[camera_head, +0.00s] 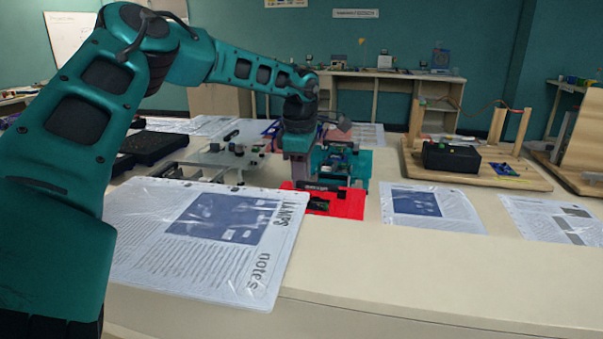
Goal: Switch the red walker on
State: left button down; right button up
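The red walker (346,208) lies near the front edge of the table, a flat bright red piece with dark parts on top. A dark labelled bar shows along its back, and a small green and black part sits on it. Any switch on it is too small to make out. My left gripper (299,182) points down at the red walker's back left side, close above or touching it; I cannot tell which. Its fingers are small and partly merge with the parts behind, so their opening is unclear. My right gripper is out of view.
A teal device (357,165) stands right behind the red walker. A lamps notes sheet (215,235) lies in front left. A printed sheet (425,205) lies right. A wooden stand (475,175) with a black box is further right. The front right tabletop is clear.

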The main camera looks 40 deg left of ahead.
pick_arm(q)
jog(key=shift+w+a+r+g+p, duration=0.1)
jog(key=shift+a+r+g+p, duration=0.1)
jog(key=shift+g+p, duration=0.35)
jog(key=shift+h+p, duration=0.3)
jog(key=shift+p, duration=0.15)
jog(key=shift+w+f+g, duration=0.15)
jog(key=shift+g, duration=0.2)
jog(key=shift+h, duration=0.3)
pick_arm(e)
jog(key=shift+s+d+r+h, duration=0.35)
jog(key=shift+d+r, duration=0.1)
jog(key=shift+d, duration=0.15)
pick_arm(q)
jog(key=shift+w+g, duration=0.1)
jog(key=shift+g, duration=0.2)
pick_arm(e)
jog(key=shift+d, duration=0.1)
pick_arm(q)
jog(key=c, duration=1.1)
grip_release()
